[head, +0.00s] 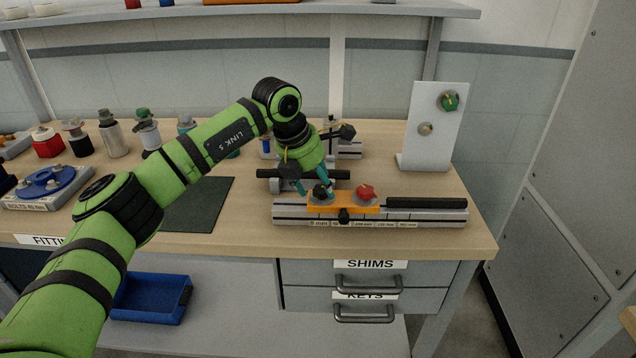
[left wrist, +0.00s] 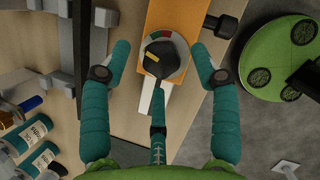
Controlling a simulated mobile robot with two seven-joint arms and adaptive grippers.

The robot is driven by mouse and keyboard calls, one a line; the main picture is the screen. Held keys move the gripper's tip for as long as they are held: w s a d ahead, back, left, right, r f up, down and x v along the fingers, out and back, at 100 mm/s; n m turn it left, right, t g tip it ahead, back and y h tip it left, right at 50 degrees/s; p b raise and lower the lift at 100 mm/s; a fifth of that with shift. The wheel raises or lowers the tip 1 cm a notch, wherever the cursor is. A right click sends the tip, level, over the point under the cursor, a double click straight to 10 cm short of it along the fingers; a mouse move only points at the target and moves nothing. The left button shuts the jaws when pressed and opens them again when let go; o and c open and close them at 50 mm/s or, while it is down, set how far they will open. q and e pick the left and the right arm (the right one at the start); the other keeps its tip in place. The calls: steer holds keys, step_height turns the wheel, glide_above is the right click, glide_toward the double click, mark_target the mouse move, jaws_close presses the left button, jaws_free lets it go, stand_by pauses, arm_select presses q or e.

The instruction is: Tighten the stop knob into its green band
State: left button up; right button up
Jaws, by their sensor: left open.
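The orange carriage (head: 343,209) sits on the grey rail fixture (head: 420,215) near the bench's front edge. A black knob (head: 320,191) stands at its left and a red knob (head: 365,192) at its right. My left gripper (head: 313,189) is open above the black knob, its teal fingertips partly hiding it. In the left wrist view the dark knob (left wrist: 163,60) with a yellow pointer mark lies between my spread fingers, apart from both side fingers. Its grey dial carries a coloured band with red and green along the upper edge. My right gripper is not in view.
A black clamp knob (head: 344,215) juts from the carriage front. A white upright panel (head: 432,125) with a green knob (head: 449,102) stands behind right. Jars and bottles (head: 112,135) line the back left. A dark mat (head: 198,203) lies left of the rail.

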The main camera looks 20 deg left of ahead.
arm_select(q)
steer(key=v, duration=1.1)
steer(key=shift+s+r, duration=0.15)
steer(key=shift+r, duration=0.05)
steer(key=shift+a, duration=0.1)
